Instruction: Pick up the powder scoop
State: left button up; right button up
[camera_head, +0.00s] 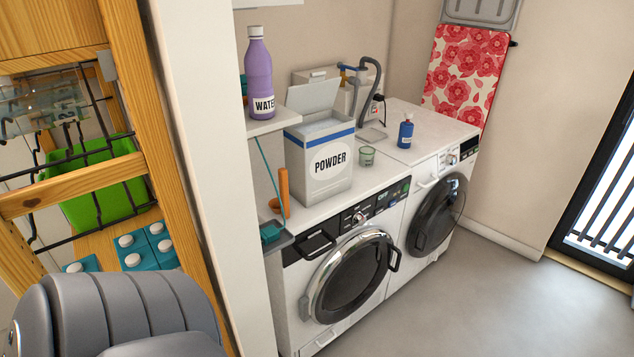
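An orange scoop-like item (283,188) stands upright on the left part of the washing machine top, left of the powder box. Its lower end is partly hidden, and I take it to be the powder scoop. The white powder box (318,188) has a blue band, a "POWDER" label and a raised lid; pale powder shows inside. Neither of my grippers is in view.
A purple water bottle (259,75) stands on a shelf left of the box. A blue bottle (405,132) is on the right machine (436,212). A wooden rack (170,190) and white wall edge (195,150) stand at left. The floor at right is clear.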

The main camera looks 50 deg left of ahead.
aim_at(273, 203)
jog(key=i+l+u, duration=0.2)
jog(key=u, duration=0.15)
jog(key=i+l+u, duration=0.35)
jog(key=l+u, duration=0.2)
jog(key=u, duration=0.15)
jog(key=i, duration=0.05)
